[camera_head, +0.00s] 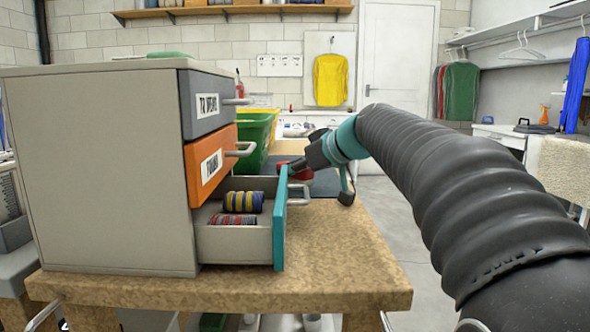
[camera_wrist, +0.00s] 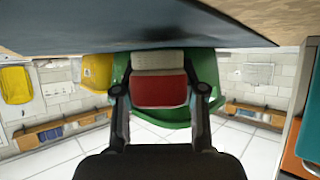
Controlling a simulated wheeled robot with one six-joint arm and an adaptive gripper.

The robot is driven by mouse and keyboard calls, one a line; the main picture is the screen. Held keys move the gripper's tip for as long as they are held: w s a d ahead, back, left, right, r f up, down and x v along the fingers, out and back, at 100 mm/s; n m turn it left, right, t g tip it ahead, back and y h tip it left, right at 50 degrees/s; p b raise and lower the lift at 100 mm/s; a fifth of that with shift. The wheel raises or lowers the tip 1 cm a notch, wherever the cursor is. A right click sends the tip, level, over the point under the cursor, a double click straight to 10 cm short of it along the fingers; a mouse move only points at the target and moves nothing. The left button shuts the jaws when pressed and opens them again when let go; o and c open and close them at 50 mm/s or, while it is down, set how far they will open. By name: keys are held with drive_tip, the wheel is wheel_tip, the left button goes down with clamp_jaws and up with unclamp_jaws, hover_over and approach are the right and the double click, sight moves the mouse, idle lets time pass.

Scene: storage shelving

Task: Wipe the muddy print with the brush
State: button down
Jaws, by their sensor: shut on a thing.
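The brush (camera_wrist: 160,90) has a red body and a pale grey-white bristle part. My gripper (camera_wrist: 160,84) is shut on it, with one finger at each side. In the head view a bit of the red brush (camera_head: 304,178) shows behind the open drawer, with my gripper (camera_head: 300,168) partly hidden there. The bristle end is close to the dark mat (camera_head: 258,184) on the bench; I cannot tell whether it touches. The dark mat also fills the top of the wrist view (camera_wrist: 120,25). I cannot make out the muddy print in either view.
A drawer cabinet (camera_head: 95,170) stands at the left on the bench (camera_head: 345,260). Its lowest, teal-fronted drawer (camera_head: 279,222) is open, holds striped rolls (camera_head: 243,201), and sticks out close to my gripper. A green bin (camera_head: 255,138) stands behind. Floor is clear at right.

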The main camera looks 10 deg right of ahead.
drive_tip(key=shift+w+d+f, duration=0.15)
drive_tip(key=shift+w+d, duration=0.05)
drive_tip(key=shift+w, duration=0.6)
drive_tip(key=shift+w+d+f, duration=0.1)
drive_tip(key=shift+w+d, duration=0.05)
drive_tip(key=shift+w, duration=0.65)
drive_tip(key=shift+w+d+p, duration=0.2)
drive_tip(key=shift+w+p, duration=0.25)
drive_tip(key=shift+w, duration=0.7)
drive_tip(key=shift+w+d+p, duration=0.2)
drive_tip(key=shift+w+p, duration=0.25)
drive_tip(key=shift+w, duration=0.7)
drive_tip(key=shift+w+d+p, duration=0.2)
drive_tip(key=shift+w+p, duration=0.25)
drive_tip(key=shift+w, duration=0.7)
drive_tip(key=shift+d, duration=0.45)
drive_tip(key=shift+s+d+b, duration=0.1)
drive_tip(key=shift+s+b, duration=0.05)
drive_tip(key=shift+b, duration=0.2)
